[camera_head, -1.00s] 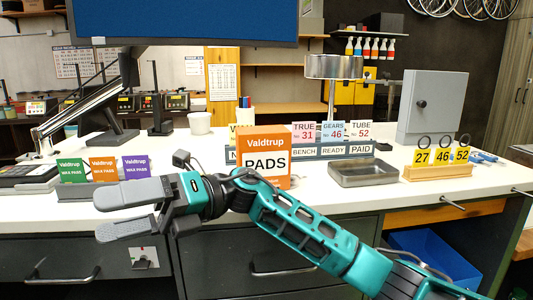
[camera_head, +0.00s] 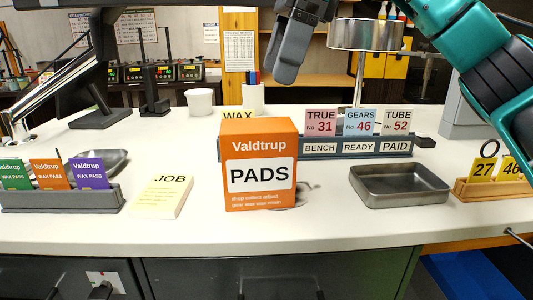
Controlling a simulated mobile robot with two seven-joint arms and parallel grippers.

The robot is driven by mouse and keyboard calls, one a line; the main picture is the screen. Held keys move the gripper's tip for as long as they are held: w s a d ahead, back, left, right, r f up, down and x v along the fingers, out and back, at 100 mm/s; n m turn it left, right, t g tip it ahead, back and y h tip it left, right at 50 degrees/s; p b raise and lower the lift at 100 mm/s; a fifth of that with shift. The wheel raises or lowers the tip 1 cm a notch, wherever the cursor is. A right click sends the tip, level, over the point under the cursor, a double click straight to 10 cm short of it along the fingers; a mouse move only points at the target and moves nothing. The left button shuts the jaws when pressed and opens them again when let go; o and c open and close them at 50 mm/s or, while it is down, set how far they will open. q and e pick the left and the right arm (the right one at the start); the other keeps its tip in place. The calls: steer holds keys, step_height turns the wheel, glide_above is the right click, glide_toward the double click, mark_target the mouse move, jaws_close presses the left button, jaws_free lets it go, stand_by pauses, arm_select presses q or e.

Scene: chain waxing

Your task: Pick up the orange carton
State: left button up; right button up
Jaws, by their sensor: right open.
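The orange carton (camera_head: 259,138) stands upright on the white counter, near the middle of the view. Its front reads "Valdtrup PADS" on an orange face with a white label. My right gripper (camera_head: 290,60) is above and behind the carton in the picture, apart from it, with its grey fingers pointing down. It is open and empty; its upper part is cut off by the top edge. My right arm comes in from the upper right. My left gripper is not in view.
A yellow JOB pad (camera_head: 162,197) lies left of the carton, and a card holder (camera_head: 62,198) stands further left. A metal tray (camera_head: 400,186) sits to the right. A card rack (camera_head: 340,152) and a lamp (camera_head: 368,36) stand behind. The counter in front of the carton is clear.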

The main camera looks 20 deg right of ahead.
mark_target(259, 124)
steer(key=shift+f, duration=0.4)
steer(key=b+x, duration=0.1)
steer(key=x, duration=0.5)
steer(key=shift+a+f, duration=0.1)
steer(key=shift+f, duration=0.1)
steer(key=shift+x, duration=2.7)
steer(key=shift+a+f+b, duration=0.1)
steer(key=shift+f+b, duration=0.15)
steer(key=shift+b, duration=0.05)
steer(key=c, duration=0.9)
steer(key=shift+r, duration=0.1)
steer(key=shift+c, duration=1.2)
